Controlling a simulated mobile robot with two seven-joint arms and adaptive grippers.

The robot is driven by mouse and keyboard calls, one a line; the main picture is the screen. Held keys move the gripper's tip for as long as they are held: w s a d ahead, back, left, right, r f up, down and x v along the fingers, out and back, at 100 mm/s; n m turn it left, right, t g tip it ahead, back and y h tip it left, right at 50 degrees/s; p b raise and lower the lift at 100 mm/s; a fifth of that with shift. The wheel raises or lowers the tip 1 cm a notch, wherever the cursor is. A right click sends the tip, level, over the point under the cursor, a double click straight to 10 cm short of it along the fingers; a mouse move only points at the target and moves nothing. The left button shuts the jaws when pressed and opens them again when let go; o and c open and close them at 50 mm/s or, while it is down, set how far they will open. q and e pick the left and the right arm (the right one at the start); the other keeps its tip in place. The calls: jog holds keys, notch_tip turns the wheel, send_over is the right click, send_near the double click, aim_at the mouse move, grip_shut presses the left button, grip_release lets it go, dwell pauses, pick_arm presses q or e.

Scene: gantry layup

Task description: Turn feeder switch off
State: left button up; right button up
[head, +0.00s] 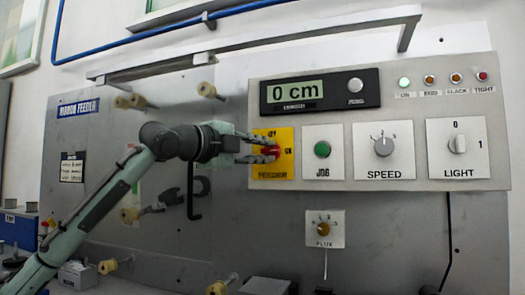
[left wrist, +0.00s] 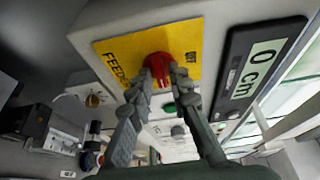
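The feeder switch (head: 271,151) is a red knob on a yellow plate (head: 285,171) at the left end of the control panel. The plate reads OFF at the top and ON at the right. The knob's pointing direction is hard to make out behind the fingers. My left gripper (head: 267,149) reaches it from the left, one finger above and one below. In the left wrist view the red knob (left wrist: 157,66) sits between the fingertips of my left gripper (left wrist: 159,80), which appear closed against its sides. My right gripper is in neither view.
Right of the switch are a green JOG button (head: 322,149), a SPEED dial (head: 384,145) and a LIGHT switch (head: 458,144). A display (head: 318,93) reading 0 cm sits above. A FLUX knob (head: 324,229) is below. A metal rail (head: 290,38) juts out above the panel.

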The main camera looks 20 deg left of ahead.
pick_arm(q)
grip_shut()
